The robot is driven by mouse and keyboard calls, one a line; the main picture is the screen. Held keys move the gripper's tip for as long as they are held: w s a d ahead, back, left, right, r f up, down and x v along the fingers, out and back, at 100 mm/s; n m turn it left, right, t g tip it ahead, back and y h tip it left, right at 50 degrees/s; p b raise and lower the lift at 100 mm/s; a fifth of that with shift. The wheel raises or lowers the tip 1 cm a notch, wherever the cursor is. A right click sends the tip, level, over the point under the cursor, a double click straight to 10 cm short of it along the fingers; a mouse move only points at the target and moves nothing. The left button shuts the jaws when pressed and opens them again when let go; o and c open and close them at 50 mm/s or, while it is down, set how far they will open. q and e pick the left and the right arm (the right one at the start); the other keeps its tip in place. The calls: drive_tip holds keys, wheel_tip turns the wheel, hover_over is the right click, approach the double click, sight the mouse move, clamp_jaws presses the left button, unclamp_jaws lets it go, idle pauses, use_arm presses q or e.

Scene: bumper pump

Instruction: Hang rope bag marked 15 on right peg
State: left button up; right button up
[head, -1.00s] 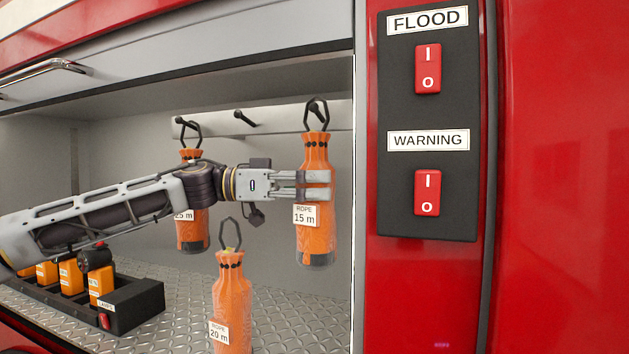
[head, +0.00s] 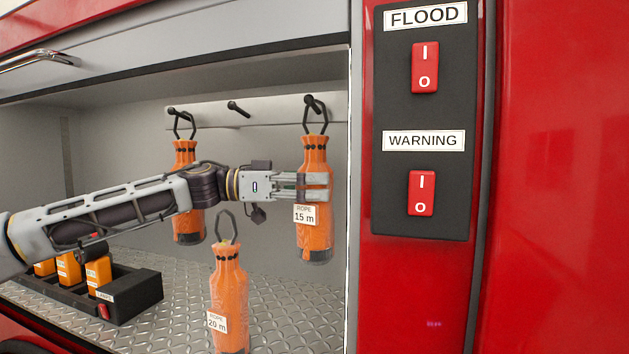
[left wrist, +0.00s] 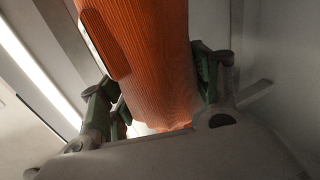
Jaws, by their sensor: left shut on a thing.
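The orange rope bag marked 15 m (head: 314,235) is upright at the right of the locker in the head view. Its black loop (head: 315,115) is at the right peg (head: 311,101), and the peg tip seems to show within the loop's top. Whether the loop bears on the peg I cannot tell. My left gripper (head: 316,187) is shut on the bag's upper body from the left. In the left wrist view the bag (left wrist: 150,60) fills the space between the fingers. My right gripper is in neither view.
Another orange bag (head: 187,226) hangs from the left peg (head: 172,111), behind my left arm. The middle peg (head: 236,107) is empty. The 20 m bag (head: 229,290) stands on the tread-plate floor. A black tray (head: 138,296) holds orange items. The red locker edge is close on the right.

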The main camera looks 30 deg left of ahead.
use_arm(q)
drive_tip(key=shift+f, duration=0.15)
idle(0.7)
drive_tip(key=o, duration=1.8)
drive_tip(key=shift+c, duration=0.2)
drive_tip(key=shift+f, duration=0.1)
drive_tip(key=shift+s+a, duration=0.15)
drive_tip(key=shift+a, duration=0.15)
drive_tip(key=shift+s+a, duration=0.3)
drive_tip(key=shift+a, duration=0.1)
drive_tip(key=v, duration=1)
drive_tip(key=shift+a, duration=0.15)
